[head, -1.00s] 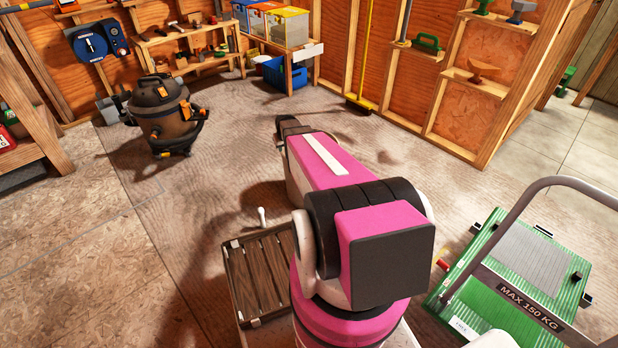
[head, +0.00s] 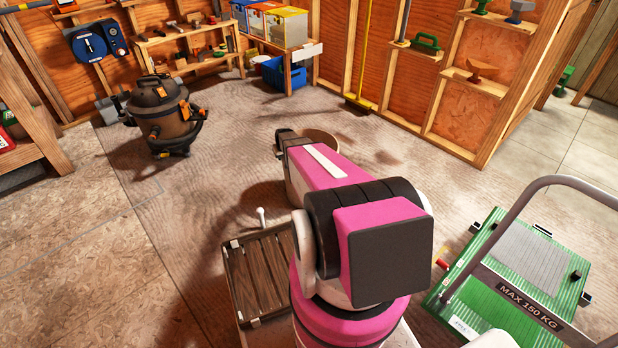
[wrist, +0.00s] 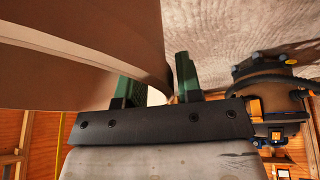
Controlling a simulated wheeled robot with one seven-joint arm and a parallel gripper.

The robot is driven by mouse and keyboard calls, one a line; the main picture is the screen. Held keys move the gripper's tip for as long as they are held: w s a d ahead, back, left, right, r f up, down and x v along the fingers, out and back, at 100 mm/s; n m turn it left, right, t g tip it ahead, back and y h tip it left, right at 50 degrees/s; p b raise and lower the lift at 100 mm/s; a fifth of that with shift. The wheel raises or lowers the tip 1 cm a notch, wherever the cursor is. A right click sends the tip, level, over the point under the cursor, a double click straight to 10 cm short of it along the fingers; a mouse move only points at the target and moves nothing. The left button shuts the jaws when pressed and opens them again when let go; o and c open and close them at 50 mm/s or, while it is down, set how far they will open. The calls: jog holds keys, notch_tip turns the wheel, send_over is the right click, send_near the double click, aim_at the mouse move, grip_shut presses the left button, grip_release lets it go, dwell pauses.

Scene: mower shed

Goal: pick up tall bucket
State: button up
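The tall bucket is a tan-brown vessel with a pale rim. In the head view its round top (head: 322,143) shows just beyond the far end of my arm, which hides most of its body. In the wrist view the bucket (wrist: 85,45) fills the upper left, close to the camera. The bucket's base is out of sight.
A shop vacuum (head: 163,115) stands on the floor at the left. A slatted crate (head: 258,270) is beside my arm's base. A green platform (head: 520,270) with a grey handle is at the right. Shelves line the back wall. The middle floor is clear.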

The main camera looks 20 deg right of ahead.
jog(key=shift+w+f, duration=0.2)
jog(key=shift+f, duration=0.4)
grip_shut()
jog(key=shift+r, duration=0.1)
dwell(0.9)
